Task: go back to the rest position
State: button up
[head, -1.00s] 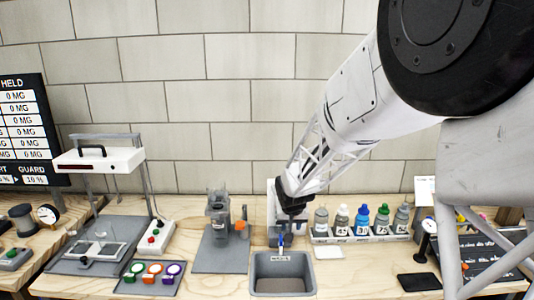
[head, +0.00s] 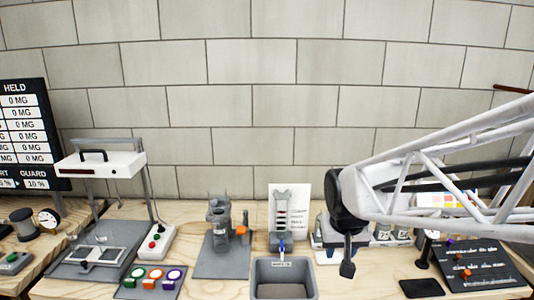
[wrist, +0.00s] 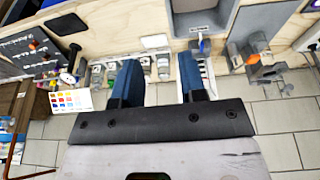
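My gripper (head: 347,265) hangs fingers-down over the right part of the bench in the head view, in front of the row of bottles and right of the grey sink bin. In the wrist view, the two blue fingers of my gripper (wrist: 160,82) stand well apart with nothing held between them. The bench shows beyond the fingers.
A grey stand (head: 220,225) and a white-topped press (head: 100,163) are to the left. A dark board (head: 482,270) lies at the right. The air above the left bench is clear.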

jog(key=s+d, duration=0.2)
jog(key=s, duration=1.6)
jog(key=shift+d+r+g, duration=0.15)
jog(key=shift+r+g, duration=0.25)
jog(key=shift+r, duration=0.05)
